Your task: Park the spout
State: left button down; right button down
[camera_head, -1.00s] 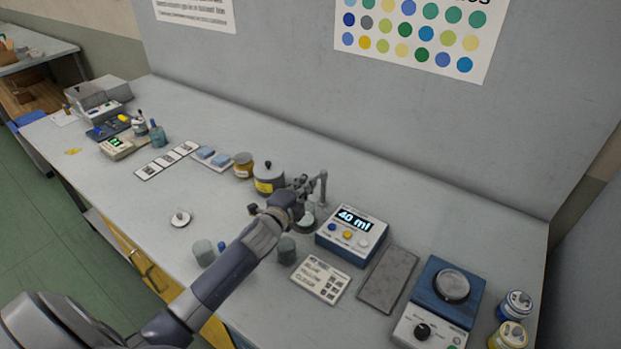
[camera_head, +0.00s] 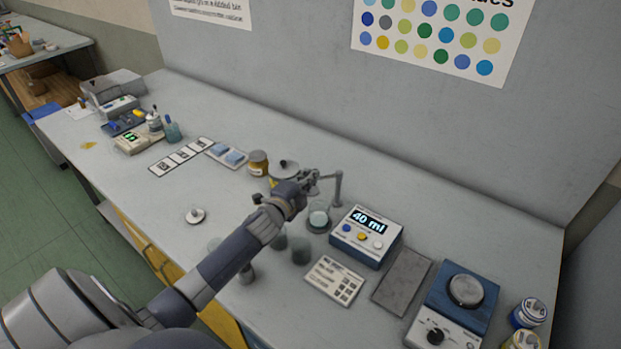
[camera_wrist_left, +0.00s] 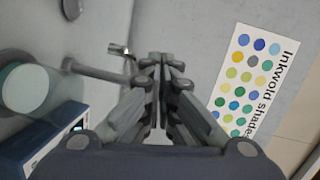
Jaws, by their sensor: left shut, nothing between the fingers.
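The spout (camera_head: 326,177) is a thin grey arm on an upright post beside the dispenser (camera_head: 366,236), whose display reads 40 ml. It points left from the post top, above a small beaker (camera_head: 319,218) of pale liquid. My left gripper (camera_head: 312,178) is shut and empty at the spout's outer end. In the left wrist view the shut fingertips (camera_wrist_left: 160,62) are just right of the spout (camera_wrist_left: 95,72); I cannot tell if they touch it. The beaker (camera_wrist_left: 25,88) shows at the left there. My right gripper is not in view.
A lidded pot (camera_head: 284,167) stands partly hidden behind my gripper, with an amber jar (camera_head: 258,162) beside it. Dark cups (camera_head: 301,250) stand near my forearm. A label card (camera_head: 335,280), grey mat (camera_head: 402,281) and round-plate device (camera_head: 466,290) lie right. The bench's left-middle is mostly clear.

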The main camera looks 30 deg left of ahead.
pick_arm(q)
jog(key=shift+w+a, duration=0.1)
jog(key=shift+a, duration=0.15)
dwell(0.8)
jog(key=shift+w+a, duration=0.1)
jog(key=shift+a, duration=0.05)
dwell(0.5)
jog(key=shift+a+h, duration=0.15)
jog(key=shift+h, duration=0.25)
jog(key=shift+w+a+m+h, duration=0.15)
jog(key=shift+w+m+h, duration=0.05)
jog(key=shift+m+h, duration=0.7)
dwell(1.2)
